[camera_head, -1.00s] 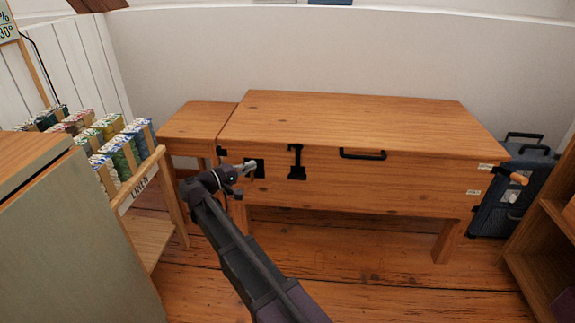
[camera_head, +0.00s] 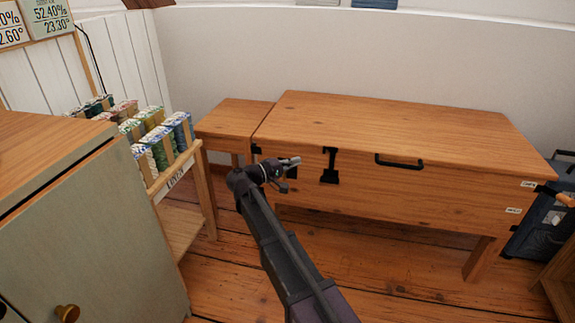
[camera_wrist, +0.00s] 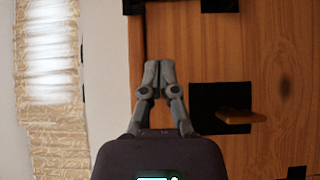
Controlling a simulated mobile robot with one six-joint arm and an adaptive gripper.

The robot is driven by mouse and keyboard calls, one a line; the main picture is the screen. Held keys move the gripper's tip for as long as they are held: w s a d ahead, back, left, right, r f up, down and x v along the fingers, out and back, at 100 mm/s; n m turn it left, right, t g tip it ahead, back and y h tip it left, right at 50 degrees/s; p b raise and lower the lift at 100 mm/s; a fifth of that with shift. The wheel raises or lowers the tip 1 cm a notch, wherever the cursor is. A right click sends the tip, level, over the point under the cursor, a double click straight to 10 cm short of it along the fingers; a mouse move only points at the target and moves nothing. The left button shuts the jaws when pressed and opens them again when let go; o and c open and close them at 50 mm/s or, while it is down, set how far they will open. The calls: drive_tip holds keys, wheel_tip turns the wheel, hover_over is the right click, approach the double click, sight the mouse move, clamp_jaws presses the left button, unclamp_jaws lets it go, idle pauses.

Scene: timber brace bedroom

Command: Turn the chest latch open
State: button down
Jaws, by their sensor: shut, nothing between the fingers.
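The wooden chest (camera_head: 400,135) stands against the wall with its lid down. In the wrist view a black plate with a wooden turning handle (camera_wrist: 238,116) sits on the chest front, right of my gripper. In the head view that black plate (camera_head: 291,173) is mostly hidden behind my gripper (camera_head: 294,161). My gripper also shows in the wrist view (camera_wrist: 159,64), shut and empty, its fingertips apart from the handle. A black T-shaped fitting (camera_head: 329,166) is on the chest front to the right.
A black pull handle (camera_head: 399,163) is on the chest front. A small side table (camera_head: 235,117), a rack of rolls (camera_head: 160,140) and a green cabinet (camera_head: 95,235) stand left. Floor shows below the chest.

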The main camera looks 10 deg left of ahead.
sight(330, 156)
drive_tip(key=x, duration=0.5)
drive_tip(key=shift+w+d, duration=0.2)
drive_tip(key=shift+s+d, duration=0.1)
drive_tip(key=shift+d, duration=1.9)
drive_tip(key=shift+a, duration=0.15)
